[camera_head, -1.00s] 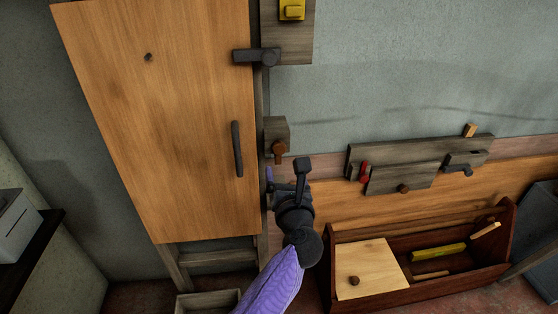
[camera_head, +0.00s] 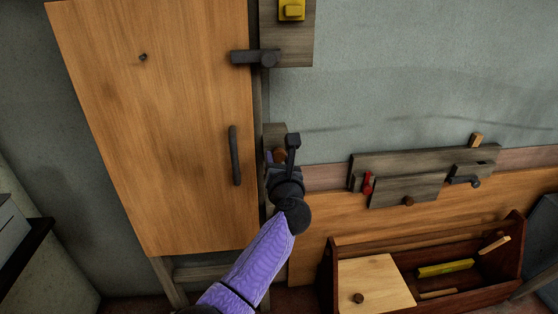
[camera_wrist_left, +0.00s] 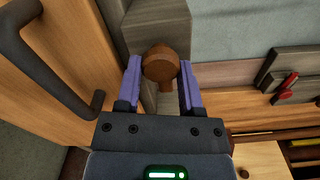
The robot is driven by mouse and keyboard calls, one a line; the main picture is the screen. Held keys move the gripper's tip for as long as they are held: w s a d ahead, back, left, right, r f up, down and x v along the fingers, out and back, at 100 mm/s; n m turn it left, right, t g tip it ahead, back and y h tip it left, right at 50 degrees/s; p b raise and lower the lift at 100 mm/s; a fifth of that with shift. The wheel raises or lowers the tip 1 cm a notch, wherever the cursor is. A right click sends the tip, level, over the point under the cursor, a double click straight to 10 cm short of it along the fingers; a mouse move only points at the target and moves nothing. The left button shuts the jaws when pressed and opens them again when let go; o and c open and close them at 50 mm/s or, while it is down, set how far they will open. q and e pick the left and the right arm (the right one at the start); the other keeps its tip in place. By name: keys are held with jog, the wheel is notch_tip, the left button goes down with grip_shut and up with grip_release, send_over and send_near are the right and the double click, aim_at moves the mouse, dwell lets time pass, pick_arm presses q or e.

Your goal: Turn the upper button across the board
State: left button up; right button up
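A tall wooden board (camera_head: 165,120) stands at the left, with a dark vertical handle (camera_head: 235,155). A dark turning piece (camera_head: 254,57) on the upper grey block lies level, its end over the board's right edge. Below, a brown turn button (camera_wrist_left: 160,66) sits on a smaller grey block (camera_head: 274,133), its stem pointing down in the left wrist view. My left gripper (camera_wrist_left: 160,85) is open, its purple fingers on either side of the brown button with gaps showing. In the head view, my gripper (camera_head: 280,160) partly hides this button. My right gripper is out of view.
A yellow switch (camera_head: 292,10) is on the upper block. To the right are grey wall boards (camera_head: 420,165) with a red piece (camera_head: 367,183) and a dark latch (camera_head: 464,180). A brown toolbox (camera_head: 440,297) stands below. The wall between is bare.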

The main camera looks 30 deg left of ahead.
pick_arm(q)
grip_shut()
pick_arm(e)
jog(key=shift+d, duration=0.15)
